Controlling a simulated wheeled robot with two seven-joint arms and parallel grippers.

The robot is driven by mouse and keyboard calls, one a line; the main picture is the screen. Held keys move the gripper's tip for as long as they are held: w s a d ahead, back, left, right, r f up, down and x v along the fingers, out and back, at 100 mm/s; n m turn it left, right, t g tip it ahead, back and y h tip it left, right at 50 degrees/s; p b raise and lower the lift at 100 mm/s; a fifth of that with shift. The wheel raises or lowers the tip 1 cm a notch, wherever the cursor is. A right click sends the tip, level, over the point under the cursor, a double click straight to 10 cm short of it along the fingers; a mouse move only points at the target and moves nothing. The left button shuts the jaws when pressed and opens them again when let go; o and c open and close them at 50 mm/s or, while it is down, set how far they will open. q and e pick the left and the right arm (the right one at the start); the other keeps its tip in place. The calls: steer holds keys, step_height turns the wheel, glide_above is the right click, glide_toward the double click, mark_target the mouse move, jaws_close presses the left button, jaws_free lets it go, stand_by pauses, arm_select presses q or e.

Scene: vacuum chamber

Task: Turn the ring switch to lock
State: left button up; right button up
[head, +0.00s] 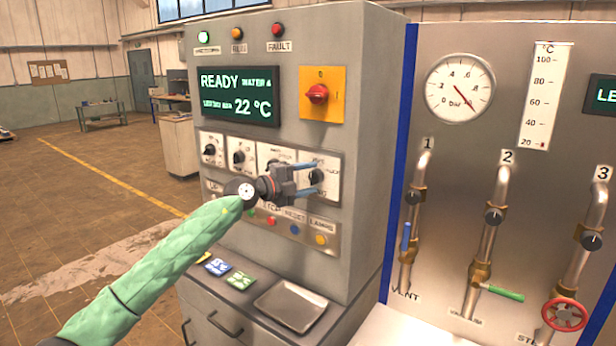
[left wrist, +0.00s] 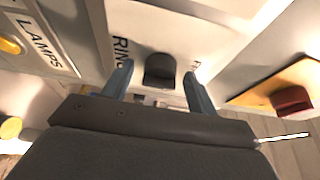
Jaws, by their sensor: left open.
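The ring switch (head: 316,176) is a dark knob on the rightmost white plate of the row on the grey cabinet's front. It also shows in the left wrist view as a dark knob (left wrist: 160,69) on a white plate, with part of the word RING beside it. My left gripper (head: 318,178) is open in front of this plate, with one blue finger above the knob and one below. In the left wrist view the two fingertips (left wrist: 157,72) stand on either side of the knob, with gaps showing. Whether they reach its depth is hard to tell. My right gripper is not in view.
More knobs (head: 239,156) sit in the row to the left. Coloured buttons (head: 294,229) run below. A red switch on a yellow plate (head: 322,94) and a READY display (head: 234,95) are above. A metal tray (head: 291,306) lies on the ledge. Pipes with valves (head: 412,230) stand right.

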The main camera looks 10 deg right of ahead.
arm_select(q)
steer(key=shift+d, duration=0.15)
steer(key=c, duration=1)
